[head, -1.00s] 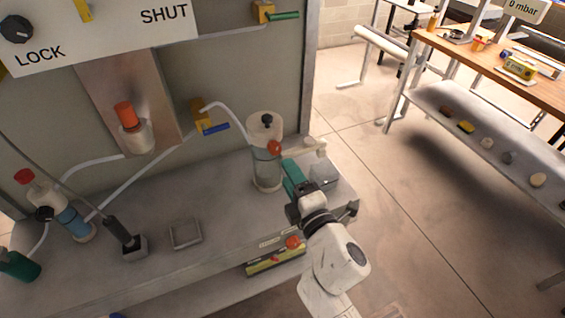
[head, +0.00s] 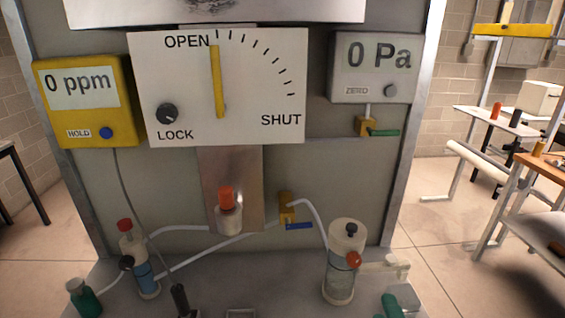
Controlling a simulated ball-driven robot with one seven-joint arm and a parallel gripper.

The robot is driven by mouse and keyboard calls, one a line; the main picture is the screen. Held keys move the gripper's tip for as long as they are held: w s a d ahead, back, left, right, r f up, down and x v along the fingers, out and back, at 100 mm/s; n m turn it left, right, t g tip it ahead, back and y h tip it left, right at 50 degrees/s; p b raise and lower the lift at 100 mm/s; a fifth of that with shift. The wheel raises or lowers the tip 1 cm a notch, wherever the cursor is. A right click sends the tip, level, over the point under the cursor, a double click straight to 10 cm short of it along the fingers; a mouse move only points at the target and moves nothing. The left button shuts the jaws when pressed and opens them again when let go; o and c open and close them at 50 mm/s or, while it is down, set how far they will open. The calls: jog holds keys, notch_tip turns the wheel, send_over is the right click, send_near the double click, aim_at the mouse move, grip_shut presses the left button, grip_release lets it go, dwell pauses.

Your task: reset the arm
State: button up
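A teal piece (head: 392,306) shows at the bottom edge in the head view, just right of the clear cylinder (head: 342,275). It looks like the teal part seen at the end of my arm earlier, either a part of my gripper or something at its tip; I cannot tell which. The rest of my gripper and arm is below the frame, so its fingers and whether it holds anything are hidden.
A panel board (head: 280,75) has a yellow pointer (head: 217,82) at OPEN. A yellow meter (head: 85,100) reads 0 ppm; a grey gauge (head: 375,65) reads 0 Pa. A blue bottle (head: 140,265) and green bottle (head: 84,297) stand at left.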

jog(key=s+d+f+m+g+h, duration=0.3)
jog(key=s+d+f+m+g, duration=0.5)
jog(key=s+d+f+m, duration=0.15)
jog(key=s+a+f+m+g+y, duration=0.2)
jog(key=s+f+m+g, duration=0.1)
jog(key=s, duration=0.5)
jog(key=s+a+f+m+g+y, duration=0.2)
jog(key=s+g, duration=0.3)
jog(key=s, duration=0.4)
jog(key=shift+s+a+f+m, duration=0.25)
jog(key=shift+s+f+m, duration=0.05)
jog(key=shift+f+m, duration=0.55)
